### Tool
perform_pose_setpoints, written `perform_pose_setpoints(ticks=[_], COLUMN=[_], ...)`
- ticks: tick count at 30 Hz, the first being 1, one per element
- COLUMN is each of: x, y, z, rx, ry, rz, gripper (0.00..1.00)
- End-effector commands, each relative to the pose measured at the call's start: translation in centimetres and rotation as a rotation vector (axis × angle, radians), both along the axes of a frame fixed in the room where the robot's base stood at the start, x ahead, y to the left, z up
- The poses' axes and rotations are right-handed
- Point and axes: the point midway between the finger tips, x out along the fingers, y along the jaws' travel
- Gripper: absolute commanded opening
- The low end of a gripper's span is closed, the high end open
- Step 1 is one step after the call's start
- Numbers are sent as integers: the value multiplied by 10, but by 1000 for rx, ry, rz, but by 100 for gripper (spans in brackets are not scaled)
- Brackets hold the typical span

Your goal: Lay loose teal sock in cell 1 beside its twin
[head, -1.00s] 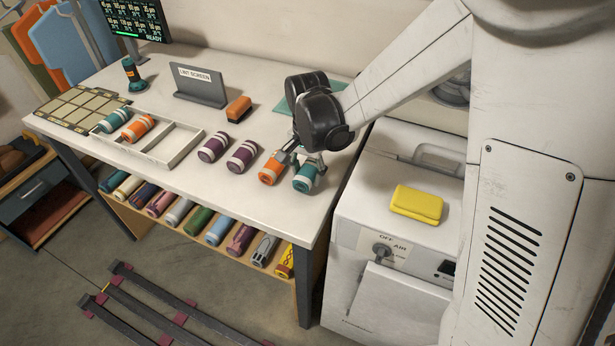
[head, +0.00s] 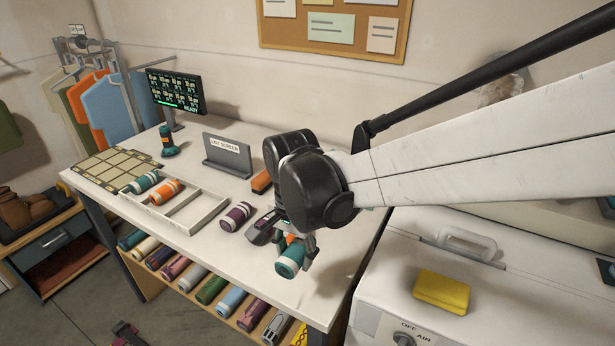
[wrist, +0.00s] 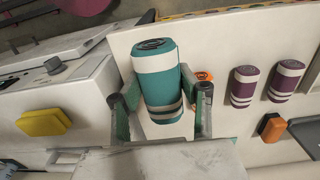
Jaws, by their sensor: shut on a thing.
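My gripper (head: 300,246) is shut on the loose teal sock (head: 290,260), a rolled teal bundle with pale bands. The sock appears held above the table's right part. In the wrist view the teal sock (wrist: 157,85) stands between the two fingers (wrist: 165,108). Its twin, another rolled teal sock (head: 145,182), lies at the left end of the white divided tray (head: 190,231). A rolled orange sock (head: 166,191) lies to the right of the twin in the tray. The tray's right part is empty.
A purple sock (head: 237,215) lies between tray and gripper; two purple socks (wrist: 264,84) show in the wrist view. A loose orange sock (wrist: 204,76) is partly hidden by a finger. An orange block (head: 261,183) and grey sign (head: 228,155) stand behind. A yellow sponge (head: 441,291) sits right.

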Motion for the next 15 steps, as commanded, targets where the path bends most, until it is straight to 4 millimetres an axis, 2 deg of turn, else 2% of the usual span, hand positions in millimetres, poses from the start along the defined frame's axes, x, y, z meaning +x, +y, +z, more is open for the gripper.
perform_pose_setpoints(ticks=[8, 15], x=[0, 0], y=[0, 0], z=[1, 16], rx=[0, 0], ry=[0, 0], rz=[0, 0], gripper=[12, 12])
